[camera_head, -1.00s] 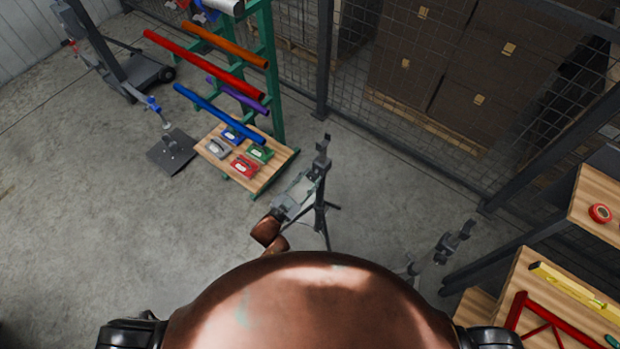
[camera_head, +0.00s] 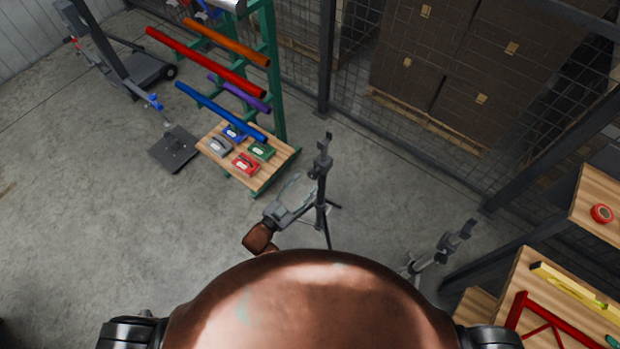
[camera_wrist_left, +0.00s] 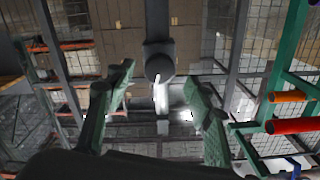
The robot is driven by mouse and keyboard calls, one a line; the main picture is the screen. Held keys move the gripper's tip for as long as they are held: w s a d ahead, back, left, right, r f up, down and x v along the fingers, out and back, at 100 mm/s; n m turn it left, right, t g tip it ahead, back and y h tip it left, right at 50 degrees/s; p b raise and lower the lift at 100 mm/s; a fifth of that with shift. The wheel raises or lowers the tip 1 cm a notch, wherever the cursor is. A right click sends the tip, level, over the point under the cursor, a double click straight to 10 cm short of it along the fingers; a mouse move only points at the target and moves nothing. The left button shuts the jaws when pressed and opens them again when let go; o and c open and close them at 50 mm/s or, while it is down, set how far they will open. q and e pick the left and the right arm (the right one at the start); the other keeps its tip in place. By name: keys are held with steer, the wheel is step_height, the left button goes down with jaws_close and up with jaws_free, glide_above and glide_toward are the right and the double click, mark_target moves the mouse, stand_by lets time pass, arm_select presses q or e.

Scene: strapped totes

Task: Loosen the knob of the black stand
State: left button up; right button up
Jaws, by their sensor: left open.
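The black stand (camera_head: 320,200) stands upright on legs on the concrete floor, just beyond my body in the head view. Its dark post (camera_wrist_left: 158,22) runs down from the top of the left wrist view to a round dark knob (camera_wrist_left: 159,66). My left gripper (camera_head: 300,187) is beside the post, on its left in the head view. In the left wrist view its two green-padded fingers (camera_wrist_left: 158,78) are open, with the knob between and beyond their tips. I cannot tell whether either finger touches it.
A green rack (camera_head: 268,70) with coloured bars stands behind a wooden shelf (camera_head: 270,175). Another stand has a square base (camera_head: 175,150).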

arm_select(q)
steer(key=v, duration=0.7)
steer(key=shift+s, duration=0.15)
steer(key=shift+a, duration=0.1)
steer(key=s+a+f+n+g+y, duration=0.1)
steer(key=s+a+f+n+y, duration=0.15)
steer(key=a+f, duration=0.45)
steer(key=s+a+f+n+g+y, duration=0.1)
steer(key=a+f+y, duration=0.2)
steer(key=f, duration=0.9)
steer(key=s+a+f+n+g+y, duration=0.2)
steer(key=s+a+f, duration=0.4)
steer(key=s+f, duration=0.5)
steer(key=s+a+f+n+g+y, duration=0.2)
steer(key=s+a+f+g, duration=0.3)
steer(key=s+f, duration=0.7)
steer(key=shift+s+a, duration=0.45)
steer(key=shift+a, duration=0.65)
steer(key=s+a+f+g, duration=0.1)
steer(key=s+f, duration=0.1)
steer(key=s, duration=0.4)
steer(key=s+a+f+n+g+y, duration=0.1)
steer(key=s+g, duration=0.1)
steer(key=s, duration=0.5)
steer(key=s+f+n+g, duration=0.1)
steer(key=s+f, duration=0.1)
steer(key=s, duration=0.4)
steer(key=shift+s+a+f+g, duration=0.3)
steer(key=shift+s+a+f, duration=0.1)
steer(key=shift+c, duration=0.3)
